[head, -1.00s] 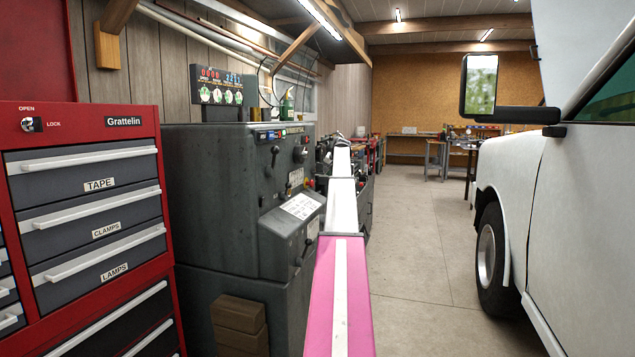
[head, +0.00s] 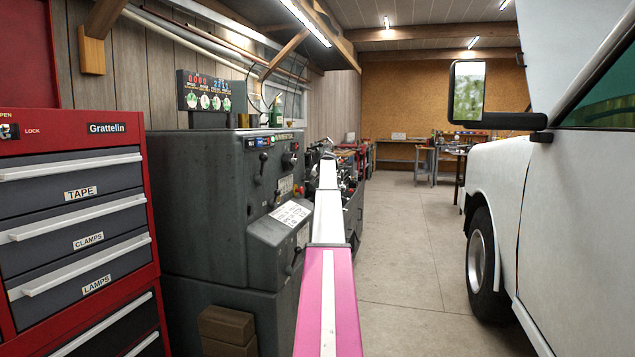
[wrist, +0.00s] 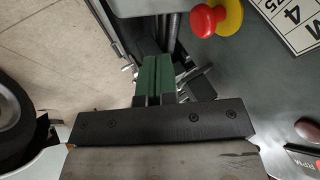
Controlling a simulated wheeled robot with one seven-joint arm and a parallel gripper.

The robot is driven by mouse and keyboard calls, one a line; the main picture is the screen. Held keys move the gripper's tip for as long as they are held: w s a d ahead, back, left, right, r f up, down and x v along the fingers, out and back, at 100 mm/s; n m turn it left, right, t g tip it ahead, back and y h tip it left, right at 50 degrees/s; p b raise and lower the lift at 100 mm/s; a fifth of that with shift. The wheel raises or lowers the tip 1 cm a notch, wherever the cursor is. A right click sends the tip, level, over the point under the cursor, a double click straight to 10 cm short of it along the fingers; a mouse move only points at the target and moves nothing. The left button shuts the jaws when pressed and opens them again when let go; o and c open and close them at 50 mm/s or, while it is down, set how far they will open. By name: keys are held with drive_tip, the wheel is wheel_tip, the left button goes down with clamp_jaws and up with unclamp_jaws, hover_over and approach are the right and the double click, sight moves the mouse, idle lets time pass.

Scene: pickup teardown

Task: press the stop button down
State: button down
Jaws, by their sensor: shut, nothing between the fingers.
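The stop button (wrist: 204,21) is a red mushroom head on a round yellow base at the top of the wrist view, mounted on the grey machine panel. It is right of and above my gripper (wrist: 157,58) in that picture. The green fingers are shut together with nothing between them, and apart from the button. In the head view the button (head: 298,190) is a tiny red and yellow spot on the machine's front, beside my arm. My gripper cannot be made out there. The button's travel cannot be judged.
The grey lathe (head: 205,190) stands left of my arm. A red tool chest (head: 75,220) is close at the left. A white pickup (head: 540,200) stands at the right. Clear concrete floor (head: 405,230) lies between lathe and pickup.

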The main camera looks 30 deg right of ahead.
sight(299, 191)
drive_tip(key=x, duration=0.5)
drive_tip(key=shift+w+a, duration=0.85)
drive_tip(key=shift+w, duration=0.25)
drive_tip(key=shift+w+a, duration=0.4)
drive_tip(key=shift+w, duration=0.1)
